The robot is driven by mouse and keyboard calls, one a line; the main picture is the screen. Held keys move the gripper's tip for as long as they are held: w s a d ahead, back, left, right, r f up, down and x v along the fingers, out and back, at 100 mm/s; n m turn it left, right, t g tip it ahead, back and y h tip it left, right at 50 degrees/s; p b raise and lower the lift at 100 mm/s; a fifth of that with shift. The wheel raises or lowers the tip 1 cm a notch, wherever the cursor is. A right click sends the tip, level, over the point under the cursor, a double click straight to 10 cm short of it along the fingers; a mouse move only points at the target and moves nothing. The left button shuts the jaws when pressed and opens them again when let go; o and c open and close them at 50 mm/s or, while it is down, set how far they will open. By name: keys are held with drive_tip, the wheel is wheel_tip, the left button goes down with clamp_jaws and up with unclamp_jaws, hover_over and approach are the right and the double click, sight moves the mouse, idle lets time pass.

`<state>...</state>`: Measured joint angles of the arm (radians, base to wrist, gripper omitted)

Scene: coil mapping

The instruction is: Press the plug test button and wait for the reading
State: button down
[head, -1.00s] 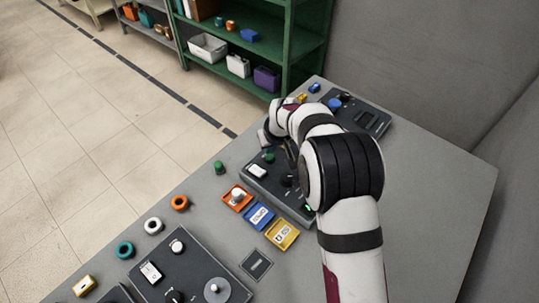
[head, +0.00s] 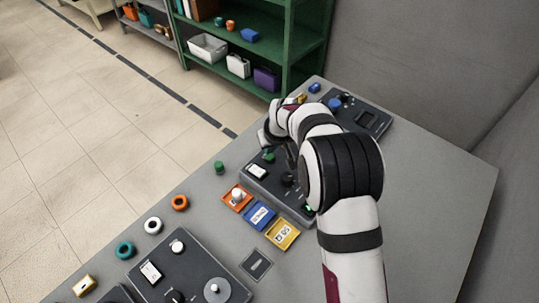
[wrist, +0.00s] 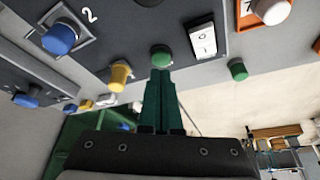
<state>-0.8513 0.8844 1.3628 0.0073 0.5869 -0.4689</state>
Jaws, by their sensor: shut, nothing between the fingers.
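In the head view my arm hides part of the box and most of the fingers. I cannot make out any reading.
Orange (head: 236,197), blue (head: 259,215) and yellow (head: 282,235) trays lie just in front of the box. A green cylinder (head: 219,167) stands to the left. Another dark panel (head: 372,122) is at the back right. Several rings and a larger panel (head: 190,270) are nearer.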

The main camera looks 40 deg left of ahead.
sight(270, 158)
drive_tip(key=shift+f, duration=0.3)
drive_tip(key=shift+f, duration=0.55)
wheel_tip(270, 158, up, 6)
drive_tip(key=shift+r, duration=0.25)
idle(0.4)
idle(0.4)
